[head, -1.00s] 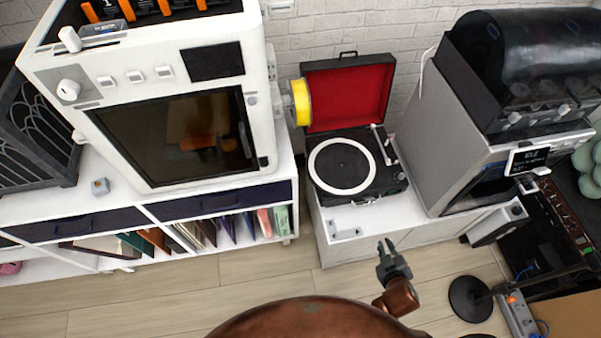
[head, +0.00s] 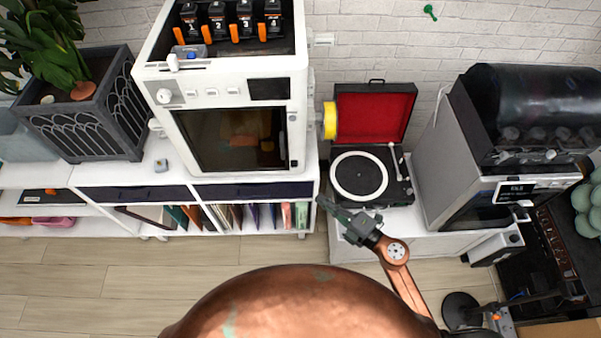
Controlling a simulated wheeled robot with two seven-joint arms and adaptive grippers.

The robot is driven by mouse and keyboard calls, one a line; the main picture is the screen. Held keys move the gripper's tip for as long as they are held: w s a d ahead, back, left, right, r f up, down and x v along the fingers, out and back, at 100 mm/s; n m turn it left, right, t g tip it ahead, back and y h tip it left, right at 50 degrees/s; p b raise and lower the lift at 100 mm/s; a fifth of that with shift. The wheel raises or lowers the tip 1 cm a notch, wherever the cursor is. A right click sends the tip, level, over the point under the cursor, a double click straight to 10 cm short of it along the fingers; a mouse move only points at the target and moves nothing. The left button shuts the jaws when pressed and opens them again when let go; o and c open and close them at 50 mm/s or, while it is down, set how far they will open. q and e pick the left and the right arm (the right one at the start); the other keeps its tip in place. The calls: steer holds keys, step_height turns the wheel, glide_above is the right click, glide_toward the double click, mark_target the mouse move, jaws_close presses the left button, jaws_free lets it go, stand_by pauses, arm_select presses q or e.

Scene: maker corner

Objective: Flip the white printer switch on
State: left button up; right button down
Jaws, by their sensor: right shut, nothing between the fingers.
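The white printer (head: 302,100) stands on the white cabinet at upper left of centre. A small white switch lever (head: 172,62) sticks up from a grey plate at the left of its top front edge. I cannot tell from here which way it is set. Below it on the front are a round white knob (head: 164,96) and several small buttons. My right gripper (head: 323,204) is shut and empty. It reaches in from the lower right and points left, in front of the record player's stand, well right of and below the switch. My left gripper is out of view.
A yellow spool (head: 329,121) juts from the printer's right side. A record player (head: 359,175) with an open red lid and a grey machine (head: 425,165) stand to the right. A dark planter (head: 90,125) stands left. The wooden floor (head: 60,290) in front is clear.

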stand_by(0.3)
steer(key=b, duration=0.1)
glide_toward(294, 165)
steer(key=w+a+f, duration=0.2)
steer(key=w+a, duration=0.1)
steer(key=a, duration=0.2)
steer(key=shift+w+a, duration=0.1)
steer(key=shift+w, duration=0.35)
